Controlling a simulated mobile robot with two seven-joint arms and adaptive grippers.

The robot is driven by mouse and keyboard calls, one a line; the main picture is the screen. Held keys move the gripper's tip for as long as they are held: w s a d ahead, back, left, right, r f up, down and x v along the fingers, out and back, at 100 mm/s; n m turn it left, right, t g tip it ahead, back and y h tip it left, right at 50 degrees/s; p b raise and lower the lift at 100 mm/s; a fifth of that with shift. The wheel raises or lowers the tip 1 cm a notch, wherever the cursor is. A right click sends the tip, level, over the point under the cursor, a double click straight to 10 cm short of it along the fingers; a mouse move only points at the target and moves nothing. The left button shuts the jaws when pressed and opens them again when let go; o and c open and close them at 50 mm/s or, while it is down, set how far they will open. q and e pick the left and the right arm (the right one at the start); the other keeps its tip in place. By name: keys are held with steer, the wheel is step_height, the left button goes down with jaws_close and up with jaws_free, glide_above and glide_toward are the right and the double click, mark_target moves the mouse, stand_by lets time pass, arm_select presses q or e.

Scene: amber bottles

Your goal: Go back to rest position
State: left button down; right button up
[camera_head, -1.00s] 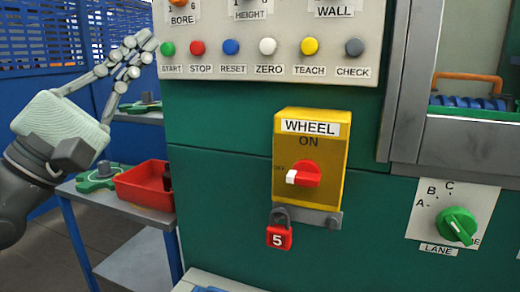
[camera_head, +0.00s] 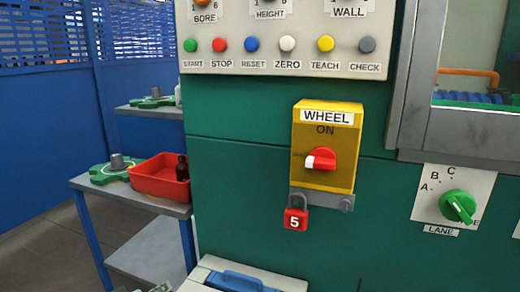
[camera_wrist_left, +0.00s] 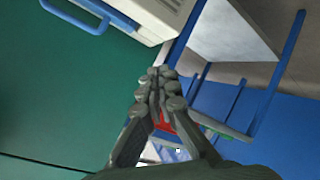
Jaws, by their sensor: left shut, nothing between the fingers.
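My left gripper (camera_head: 158,287) barely shows at the bottom edge of the head view, low and left of the green machine (camera_head: 240,180). In the left wrist view its fingers (camera_wrist_left: 160,80) are shut together with nothing held between them. Most of the left arm is out of the head view. My right gripper is in neither view.
The machine bears a yellow WHEEL switch box (camera_head: 344,150) and a red padlock (camera_head: 296,219). At left stands a table (camera_head: 88,186) with a red bin (camera_head: 158,187) and dark bottle (camera_head: 182,168). A blue-handled white case (camera_head: 200,272) is low in front.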

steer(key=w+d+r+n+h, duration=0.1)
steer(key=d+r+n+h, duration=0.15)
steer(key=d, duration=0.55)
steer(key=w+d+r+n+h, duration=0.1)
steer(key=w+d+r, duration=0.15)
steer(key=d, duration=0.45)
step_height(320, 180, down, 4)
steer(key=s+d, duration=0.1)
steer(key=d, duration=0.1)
arm_select(q)
steer(key=s+a+f+m+g+y, duration=0.2)
steer(key=s+f+m+g, duration=0.1)
steer(key=s+f, duration=0.9)
steer(key=s+a+f+m+g+y, duration=0.1)
steer(key=s+f+m+g, duration=0.3)
steer(key=s+f, duration=0.8)
steer(key=shift+a+f+m+g+y, duration=0.35)
steer(key=shift+a+f+g, duration=0.3)
steer(key=shift+f+g, duration=0.4)
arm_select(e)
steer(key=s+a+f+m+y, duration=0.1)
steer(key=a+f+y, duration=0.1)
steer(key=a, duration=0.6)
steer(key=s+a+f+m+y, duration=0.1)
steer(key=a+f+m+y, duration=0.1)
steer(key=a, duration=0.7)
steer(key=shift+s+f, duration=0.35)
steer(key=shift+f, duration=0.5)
